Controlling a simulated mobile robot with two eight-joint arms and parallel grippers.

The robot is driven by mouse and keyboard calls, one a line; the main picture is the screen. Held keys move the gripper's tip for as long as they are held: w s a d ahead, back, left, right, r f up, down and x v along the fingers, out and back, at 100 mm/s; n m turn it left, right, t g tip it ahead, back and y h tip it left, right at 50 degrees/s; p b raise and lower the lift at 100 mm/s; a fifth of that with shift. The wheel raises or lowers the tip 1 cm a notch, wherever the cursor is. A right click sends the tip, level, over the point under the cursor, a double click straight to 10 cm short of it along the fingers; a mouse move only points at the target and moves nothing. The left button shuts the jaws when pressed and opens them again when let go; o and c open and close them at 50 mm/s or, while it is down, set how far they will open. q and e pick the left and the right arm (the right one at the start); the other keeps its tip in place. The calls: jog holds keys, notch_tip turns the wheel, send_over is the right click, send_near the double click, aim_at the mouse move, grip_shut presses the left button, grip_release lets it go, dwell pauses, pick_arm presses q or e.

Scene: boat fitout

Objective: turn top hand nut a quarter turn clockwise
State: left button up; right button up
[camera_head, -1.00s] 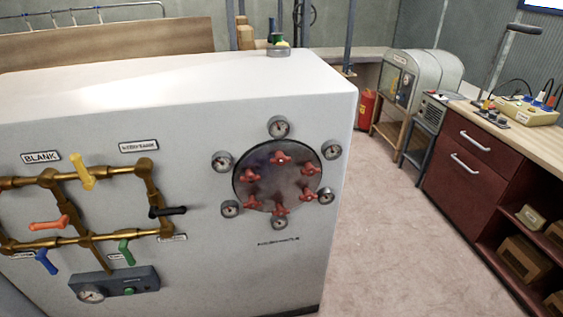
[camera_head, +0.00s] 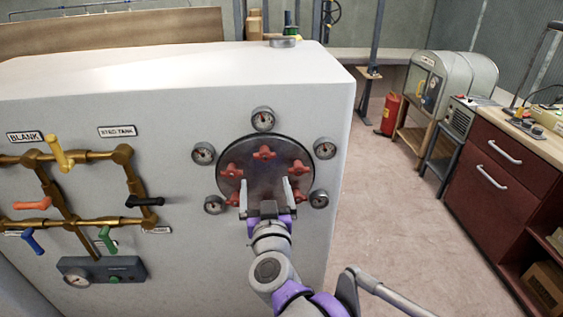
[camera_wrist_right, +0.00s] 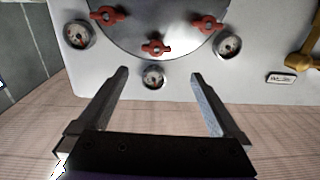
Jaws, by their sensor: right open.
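The top hand nut (camera_head: 264,153) is a red winged knob at the upper middle of the round dark metal plate (camera_head: 262,172) on the white cabinet front. In the right wrist view, which looks upside down, the top hand nut (camera_wrist_right: 155,47) lies beyond the fingertips, roughly midway between them. My right gripper (camera_head: 264,183) is open and empty in front of the plate, its fingers pointing up, with the tips below the top nut in the head view. It also shows in the right wrist view (camera_wrist_right: 159,75). It hides the plate's lower part. My left gripper is not in view.
Several other red nuts (camera_head: 229,170) ring the plate, with round gauges around it, such as the top gauge (camera_head: 263,119). Brass pipes with coloured levers (camera_head: 60,153) are at left. Open floor (camera_head: 390,230) lies right of the cabinet (camera_head: 180,80).

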aim_at(265, 156)
jog(key=shift+h, duration=0.5)
jog(key=w, duration=1.1)
jog(key=shift+w+p, duration=0.1)
jog(key=shift+p, duration=0.25)
jog(key=c, duration=1.3)
jog(key=shift+m, duration=0.3)
